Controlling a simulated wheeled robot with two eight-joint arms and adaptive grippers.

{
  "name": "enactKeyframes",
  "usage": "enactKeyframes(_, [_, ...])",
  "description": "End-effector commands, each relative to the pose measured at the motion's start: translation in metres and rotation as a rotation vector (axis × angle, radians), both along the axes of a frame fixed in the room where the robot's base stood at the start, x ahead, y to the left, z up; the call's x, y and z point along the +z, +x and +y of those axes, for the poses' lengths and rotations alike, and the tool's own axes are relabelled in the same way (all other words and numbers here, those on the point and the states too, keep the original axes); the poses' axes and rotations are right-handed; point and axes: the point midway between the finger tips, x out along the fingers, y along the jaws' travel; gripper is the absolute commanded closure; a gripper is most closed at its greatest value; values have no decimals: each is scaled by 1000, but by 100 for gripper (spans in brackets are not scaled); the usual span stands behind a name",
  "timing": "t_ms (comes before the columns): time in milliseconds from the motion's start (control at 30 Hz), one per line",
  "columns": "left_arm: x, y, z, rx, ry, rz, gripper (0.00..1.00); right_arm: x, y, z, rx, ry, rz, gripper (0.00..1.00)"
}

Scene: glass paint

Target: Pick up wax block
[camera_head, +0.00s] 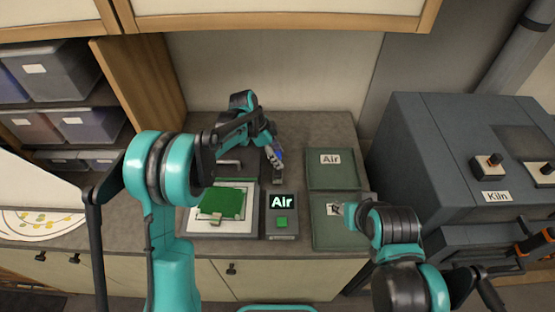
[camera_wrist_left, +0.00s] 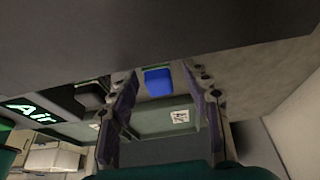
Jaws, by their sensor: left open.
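A small blue block (camera_wrist_left: 158,82), which I take to be the wax block, shows in the left wrist view between my two spread fingertips, with a gap on each side. In the head view only a bit of blue (camera_head: 279,155) shows beside the left fingers. My left gripper (camera_head: 277,168) is open and points down over the counter, behind the Air box; its fingers also frame the block in the left wrist view (camera_wrist_left: 162,78). I cannot tell how far the fingertips are above the counter.
The Air box (camera_head: 282,237) stands in front of my left gripper. Green trays, one labelled Air (camera_head: 333,182) and one nearer (camera_head: 340,240), lie to its right. A green sheet (camera_head: 225,203) lies left. A grey kiln (camera_head: 440,150) stands right.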

Motion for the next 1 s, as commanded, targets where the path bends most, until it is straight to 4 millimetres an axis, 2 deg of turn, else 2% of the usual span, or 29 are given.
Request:
enactKeyframes(167, [-1, 0, 0, 1, 0, 0, 52, 0, 0, 0, 0, 0, 0, 60])
enactKeyframes(200, [-1, 0, 0, 1, 0, 0, 54, 0, 0, 0, 0, 0, 0, 60])
enactKeyframes(367, [-1, 0, 0, 1, 0, 0, 97, 0, 0, 0, 0, 0, 0, 60])
enactKeyframes(400, [-1, 0, 0, 1, 0, 0, 100, 0, 0, 0, 0, 0, 0, 60])
enactKeyframes(767, [2, 0, 0, 1, 0, -1, 100, 1, 0, 0, 0, 0, 0, 60])
enactKeyframes(867, [8, 0, 0, 1, 0, -1, 100, 2, 0, 0, 0, 0, 0, 60])
enactKeyframes(1000, [28, 0, 0, 1, 0, -1, 100, 5, 0, 0, 0, 0, 0, 60])
